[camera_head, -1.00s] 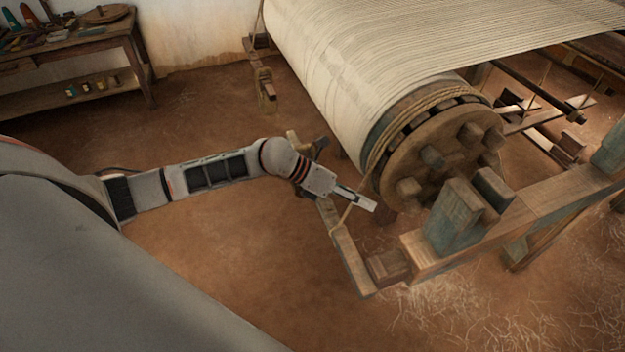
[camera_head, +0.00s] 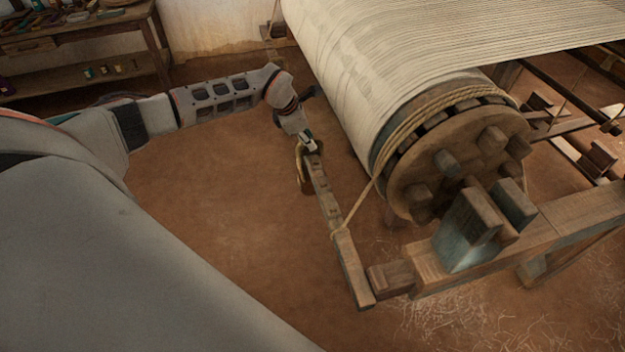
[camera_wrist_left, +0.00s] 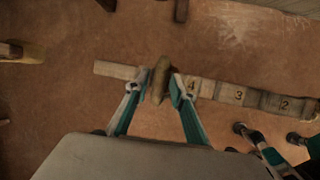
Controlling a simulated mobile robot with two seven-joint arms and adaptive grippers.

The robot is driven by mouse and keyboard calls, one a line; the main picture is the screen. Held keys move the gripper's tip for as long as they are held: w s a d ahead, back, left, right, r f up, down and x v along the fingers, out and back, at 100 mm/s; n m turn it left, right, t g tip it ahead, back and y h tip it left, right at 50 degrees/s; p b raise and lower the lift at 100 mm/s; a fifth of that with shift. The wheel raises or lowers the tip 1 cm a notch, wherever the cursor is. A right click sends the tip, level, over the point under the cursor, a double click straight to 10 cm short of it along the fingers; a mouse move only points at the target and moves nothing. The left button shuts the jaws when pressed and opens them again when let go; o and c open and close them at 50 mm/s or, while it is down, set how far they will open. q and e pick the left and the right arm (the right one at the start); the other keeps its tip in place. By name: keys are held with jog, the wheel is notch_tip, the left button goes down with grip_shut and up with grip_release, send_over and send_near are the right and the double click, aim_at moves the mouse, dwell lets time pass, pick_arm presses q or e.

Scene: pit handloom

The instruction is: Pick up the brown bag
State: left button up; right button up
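The brown bag (camera_head: 306,182) hangs at the far end of a notched wooden lever (camera_head: 345,262), left of the loom's big roller, with a light loop at its top. In the left wrist view a narrow brown piece of it (camera_wrist_left: 160,80) stands between my left fingertips, across the numbered lever. My left gripper (camera_head: 308,146) is directly above the bag; it also shows in the wrist view (camera_wrist_left: 157,84). Its fingers are open on either side, and I cannot tell whether they touch it. My right gripper (camera_wrist_left: 268,133) shows at the lower right of the wrist view, its fingers apart and empty.
The warp roller (camera_head: 452,165) and its wooden frame (camera_head: 520,225) stand close on the right of my left gripper. A rope (camera_head: 372,192) runs from the roller to the lever. A workbench (camera_head: 80,40) stands at the back left. The floor left of the lever is clear.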

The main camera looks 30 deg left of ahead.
pick_arm(q)
jog(key=shift+x, duration=0.95)
jog(key=shift+f, duration=0.35)
jog(key=shift+w+f, duration=0.1)
jog(key=shift+w, duration=0.05)
grip_shut()
jog(key=shift+w+r, duration=0.15)
jog(key=shift+r, duration=0.15)
jog(key=shift+r, duration=0.15)
